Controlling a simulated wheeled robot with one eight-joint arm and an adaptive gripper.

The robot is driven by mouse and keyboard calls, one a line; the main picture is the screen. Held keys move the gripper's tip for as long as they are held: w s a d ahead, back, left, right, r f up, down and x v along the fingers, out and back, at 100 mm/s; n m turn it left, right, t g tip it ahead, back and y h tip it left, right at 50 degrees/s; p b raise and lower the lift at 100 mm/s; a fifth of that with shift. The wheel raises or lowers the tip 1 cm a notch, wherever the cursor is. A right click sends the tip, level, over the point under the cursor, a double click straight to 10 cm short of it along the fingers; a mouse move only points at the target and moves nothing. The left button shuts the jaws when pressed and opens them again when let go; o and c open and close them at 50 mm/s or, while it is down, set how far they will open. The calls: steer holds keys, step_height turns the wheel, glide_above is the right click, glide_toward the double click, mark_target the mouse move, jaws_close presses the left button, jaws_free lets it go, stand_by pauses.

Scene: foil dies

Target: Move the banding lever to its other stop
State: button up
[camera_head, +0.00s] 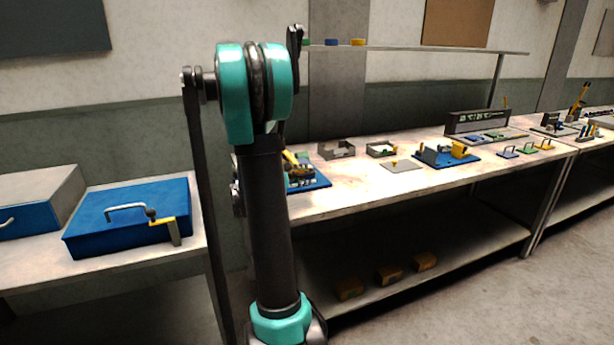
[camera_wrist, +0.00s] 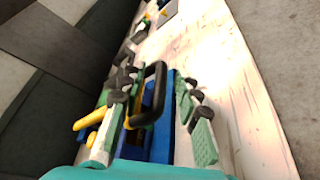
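The wrist view shows a black looped handle (camera_wrist: 153,92) on a blue base (camera_wrist: 160,138); it appears to be the lever's grip. My gripper (camera_wrist: 153,108) is open, with one green-padded finger on each side of the handle. Gaps show between the handle and both fingers, though I cannot tell the depth between them. A yellow bar (camera_wrist: 92,119) sticks out left of the left finger. In the head view, the blue base (camera_head: 316,181) with yellow parts (camera_head: 291,158) is partly hidden behind my arm, and my gripper is hidden too.
A blue fixture with a yellow block (camera_head: 458,149) is farther right. A blue case (camera_head: 130,213) sits on the left bench. A shelf (camera_head: 420,49) runs above.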

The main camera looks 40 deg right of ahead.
steer(key=shift+d, duration=0.3)
steer(key=shift+c, duration=0.6)
jaws_close()
